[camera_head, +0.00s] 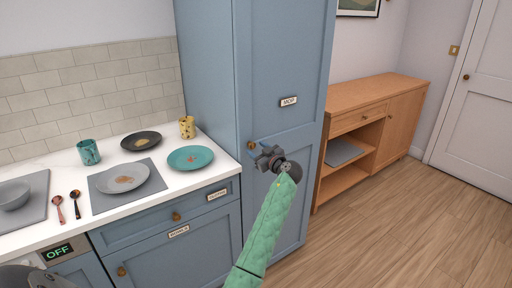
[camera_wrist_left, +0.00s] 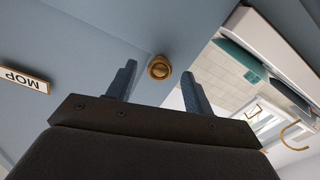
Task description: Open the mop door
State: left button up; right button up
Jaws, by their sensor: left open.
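The mop door is the tall blue cabinet door (camera_head: 287,70) with a white MOP label (camera_head: 288,101), and it looks shut. Its round brass knob (camera_head: 251,145) sits at the left edge, below the label. My left gripper (camera_head: 262,156) is open and empty, just in front of the door near the knob. In the left wrist view the knob (camera_wrist_left: 159,67) lies between and beyond the two open fingers (camera_wrist_left: 160,85), and they do not appear to touch it. The MOP label (camera_wrist_left: 22,79) shows at the left there, upside down. My right gripper is not clearly visible.
A white counter (camera_head: 78,219) at left holds a teal plate (camera_head: 190,158), a grey plate (camera_head: 122,178), cups and spoons. Below are blue drawers and doors with brass knobs. A wooden sideboard (camera_head: 377,106) stands right of the cabinet. The wooden floor at right is clear.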

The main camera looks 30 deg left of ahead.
pick_arm(q)
jog(key=shift+w+a, duration=0.2)
jog(key=shift+a, duration=0.35)
jog(key=shift+f, duration=0.1)
grip_shut()
